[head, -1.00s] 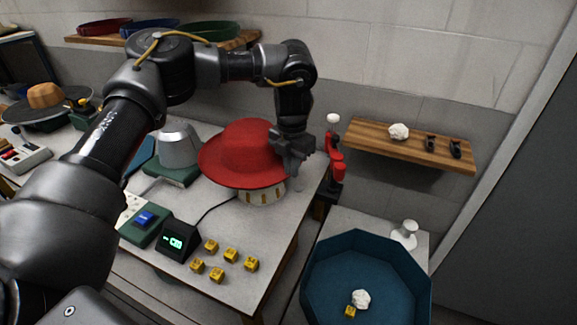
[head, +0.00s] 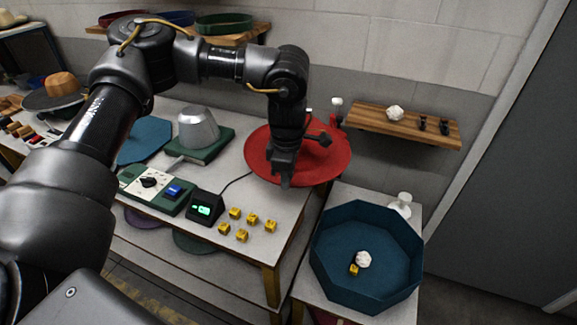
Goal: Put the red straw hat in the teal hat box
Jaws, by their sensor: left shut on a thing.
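The red straw hat (head: 335,158) is at the right end of the worktable, with its wide brim reaching past the table's edge. My left gripper (head: 285,172) is in front of the hat and shut on it. The gripper hides part of the hat, and its crown does not show clearly. The teal hat box (head: 324,215) is an open octagonal box to the lower right, on a lower stand. A white crumpled ball (head: 363,259) and a yellow cube (head: 354,270) lie inside it. My right gripper is not in view.
Several yellow cubes (head: 252,219) and a small display (head: 205,208) stand on the table's front part. A grey metal hat form (head: 198,128) is to the left. A wooden wall shelf (head: 405,127) is above the box. A white knob-shaped object (head: 402,204) stands behind the box.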

